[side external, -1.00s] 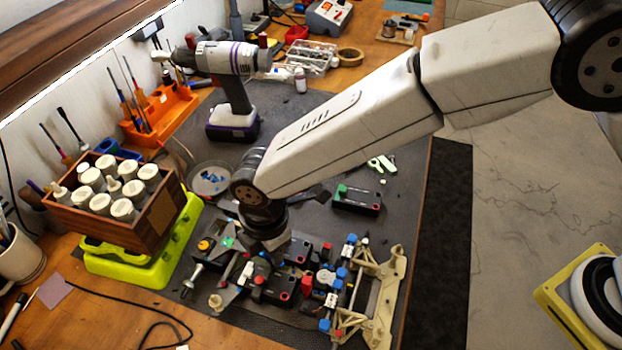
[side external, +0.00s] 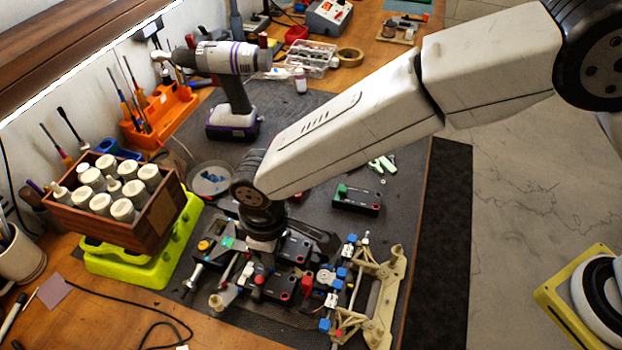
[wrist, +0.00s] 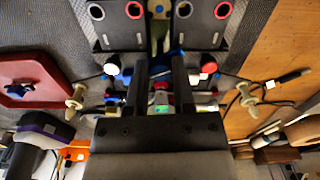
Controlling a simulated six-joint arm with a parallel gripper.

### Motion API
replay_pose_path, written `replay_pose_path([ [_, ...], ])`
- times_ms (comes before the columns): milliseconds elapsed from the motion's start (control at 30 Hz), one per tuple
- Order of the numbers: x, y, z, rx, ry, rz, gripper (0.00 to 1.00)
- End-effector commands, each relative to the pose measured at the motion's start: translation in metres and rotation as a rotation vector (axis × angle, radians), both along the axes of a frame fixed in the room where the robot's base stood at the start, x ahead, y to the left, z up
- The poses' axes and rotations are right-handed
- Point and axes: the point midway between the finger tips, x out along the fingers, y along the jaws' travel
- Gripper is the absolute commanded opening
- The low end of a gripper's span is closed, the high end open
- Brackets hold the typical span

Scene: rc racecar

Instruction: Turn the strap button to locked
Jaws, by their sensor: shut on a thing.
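The RC car chassis (side external: 375,318) lies on the dark mat, with black boxes, blue and red fittings and a beige end frame. My gripper (side external: 259,268) points down into the middle of the car in the side view. In the wrist view, its two dark fingers (wrist: 160,82) reach in between the car's black boxes. It is shut on a small part, which I take to be the strap button; the fingers hide most of it. I cannot read whether the button stands at locked.
A black box with a green knob (side external: 357,199) lies behind the car. A wooden crate of white-capped bottles (side external: 162,210) stands on a lime tray (side external: 130,270) at the left. A purple-grey drill (side external: 232,122) stands farther back. The mat right of the drill is mostly clear.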

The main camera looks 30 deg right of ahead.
Motion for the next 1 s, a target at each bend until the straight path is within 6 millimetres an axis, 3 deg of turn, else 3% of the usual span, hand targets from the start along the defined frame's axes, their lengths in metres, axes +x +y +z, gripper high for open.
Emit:
replay_pose_path([
  [500, -0.0006, 0.0005, -0.0003, -0.001, 0.001, -0.378, 0.0],
  [1000, -0.0007, 0.0006, -0.0003, -0.001, 0.001, -0.44, 0.0],
])
